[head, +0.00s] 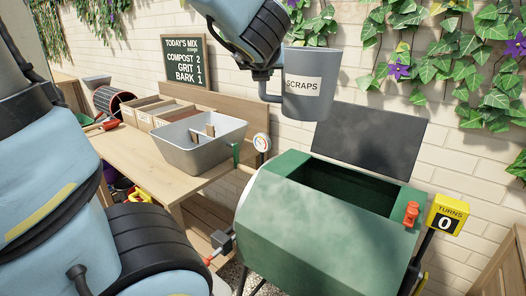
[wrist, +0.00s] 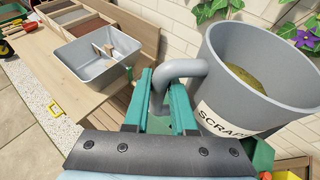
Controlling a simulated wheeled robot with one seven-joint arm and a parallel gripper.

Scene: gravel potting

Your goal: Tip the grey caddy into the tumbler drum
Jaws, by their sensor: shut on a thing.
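The grey caddy (head: 318,88), labelled SCRAPS, hangs upright in the air above the green tumbler drum (head: 322,215). In the wrist view the caddy (wrist: 262,80) is at the right, with yellowish-brown contents low inside it. My gripper (wrist: 172,88) is shut on the caddy's side handle, with its green fingers on either side of it. In the head view my gripper (head: 262,78) meets the handle at the caddy's left. The drum's opening (head: 345,188) faces up and its dark lid (head: 368,140) stands open behind it. The drum's inside is dark.
A grey tub (head: 200,148) with small dividers stands on the wooden bench (head: 165,185), beside a wooden box with compartments (head: 158,112). A yellow TURNS counter (head: 446,214) reading 0 stands right of the drum. An orange latch (head: 411,212) sits on the drum. A brick wall is close behind.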

